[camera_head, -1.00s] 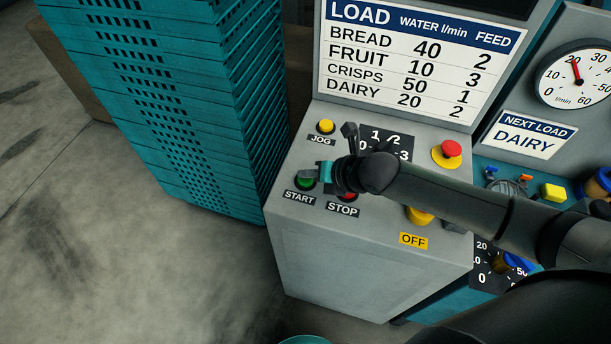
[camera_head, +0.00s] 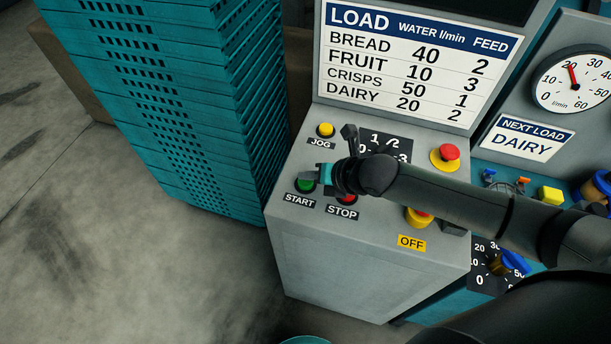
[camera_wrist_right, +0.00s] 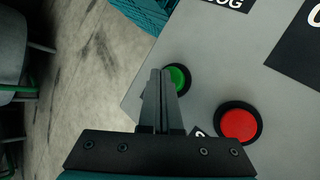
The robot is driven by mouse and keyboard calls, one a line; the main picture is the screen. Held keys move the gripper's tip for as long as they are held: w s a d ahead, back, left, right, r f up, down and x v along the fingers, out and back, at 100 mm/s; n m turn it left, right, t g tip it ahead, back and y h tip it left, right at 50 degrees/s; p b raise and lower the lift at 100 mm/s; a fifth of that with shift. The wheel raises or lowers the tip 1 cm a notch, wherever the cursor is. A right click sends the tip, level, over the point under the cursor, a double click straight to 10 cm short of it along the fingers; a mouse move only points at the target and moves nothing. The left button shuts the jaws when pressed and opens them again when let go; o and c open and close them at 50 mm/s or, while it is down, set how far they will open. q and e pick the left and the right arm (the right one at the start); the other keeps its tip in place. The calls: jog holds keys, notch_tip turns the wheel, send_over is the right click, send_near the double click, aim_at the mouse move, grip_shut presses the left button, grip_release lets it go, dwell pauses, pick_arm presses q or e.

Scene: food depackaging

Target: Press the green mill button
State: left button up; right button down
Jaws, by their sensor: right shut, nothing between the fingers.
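The green START button (camera_head: 305,186) sits at the front left of the grey control panel (camera_head: 300,235). My right gripper (camera_head: 314,173) is over it, with its shut, empty fingers at the button and partly covering it. In the right wrist view the green button (camera_wrist_right: 181,79) shows just right of the shut fingertips (camera_wrist_right: 160,73). The fingertips overlap the button's left side; I cannot tell whether they touch it. My left gripper is not in view.
The red STOP button (camera_wrist_right: 239,124) is close on the right. A yellow JOG button (camera_head: 326,130), a black selector lever (camera_head: 349,136) and a red emergency button (camera_head: 449,152) are behind. A stack of teal crates (camera_head: 190,110) stands left of the panel.

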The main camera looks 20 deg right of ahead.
aim_at(309, 184)
jog(key=shift+r, duration=0.3)
notch_tip(309, 184, up, 5)
jog(key=p, duration=0.5)
jog(key=shift+r, duration=0.1)
dwell(0.7)
